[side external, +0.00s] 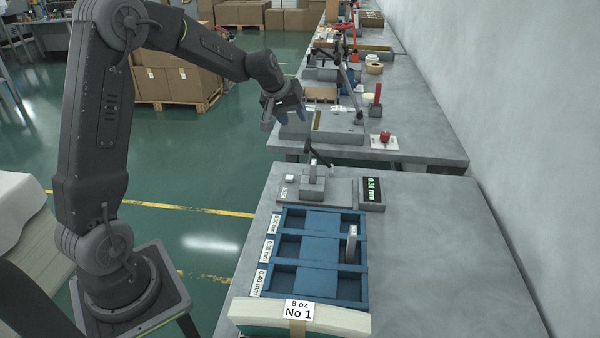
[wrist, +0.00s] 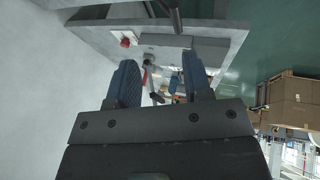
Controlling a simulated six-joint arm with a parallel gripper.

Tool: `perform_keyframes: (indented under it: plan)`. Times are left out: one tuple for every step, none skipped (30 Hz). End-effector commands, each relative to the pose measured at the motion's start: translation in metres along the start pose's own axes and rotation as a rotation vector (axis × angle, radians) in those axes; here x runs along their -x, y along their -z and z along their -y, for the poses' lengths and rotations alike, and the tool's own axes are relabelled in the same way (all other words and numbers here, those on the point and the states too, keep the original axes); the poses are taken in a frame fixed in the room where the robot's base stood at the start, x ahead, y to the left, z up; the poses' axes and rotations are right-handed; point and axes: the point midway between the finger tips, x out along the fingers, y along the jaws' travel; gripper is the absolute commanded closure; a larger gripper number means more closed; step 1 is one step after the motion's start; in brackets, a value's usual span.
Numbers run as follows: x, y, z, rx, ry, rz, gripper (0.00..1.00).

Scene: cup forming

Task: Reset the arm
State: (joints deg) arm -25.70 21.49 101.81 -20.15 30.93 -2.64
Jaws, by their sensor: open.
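My gripper (side external: 284,113) is raised in the air at the end of my arm, near the far end of the front table in the side view. Its blue-padded fingers are apart with nothing between them. The fingers also show in the wrist view (wrist: 161,84), open, with a far bench and the floor beyond them. My gripper touches nothing that I can see.

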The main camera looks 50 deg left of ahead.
Motion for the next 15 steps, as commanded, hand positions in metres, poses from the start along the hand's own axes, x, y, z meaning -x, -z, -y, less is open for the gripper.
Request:
perform_keyframes:
  plan:
    - [0.024,-0.015,-0.016,-0.052,-0.012,0.000,0.54]
    - [0.036,-0.025,-0.022,-0.084,-0.016,0.002,0.54]
    - [0.053,-0.041,-0.031,-0.126,-0.021,0.008,0.54]
    - [0.065,-0.053,-0.036,-0.160,-0.023,0.013,0.54]
    - [0.077,-0.065,-0.041,-0.191,-0.026,0.016,0.54]
    - [0.092,-0.082,-0.045,-0.234,-0.029,0.021,0.54]
    - [0.103,-0.094,-0.048,-0.265,-0.032,0.024,0.54]
    - [0.114,-0.107,-0.049,-0.297,-0.033,0.026,0.54]
    - [0.127,-0.124,-0.051,-0.338,-0.035,0.030,0.54]
    - [0.137,-0.137,-0.051,-0.369,-0.037,0.031,0.54]
    - [0.146,-0.149,-0.050,-0.398,-0.038,0.033,0.54]
    - [0.157,-0.167,-0.048,-0.439,-0.039,0.035,0.54]
    - [0.165,-0.179,-0.046,-0.468,-0.040,0.035,0.54]
    - [0.173,-0.192,-0.043,-0.498,-0.040,0.035,0.54]
    - [0.182,-0.208,-0.038,-0.536,-0.040,0.035,0.54]
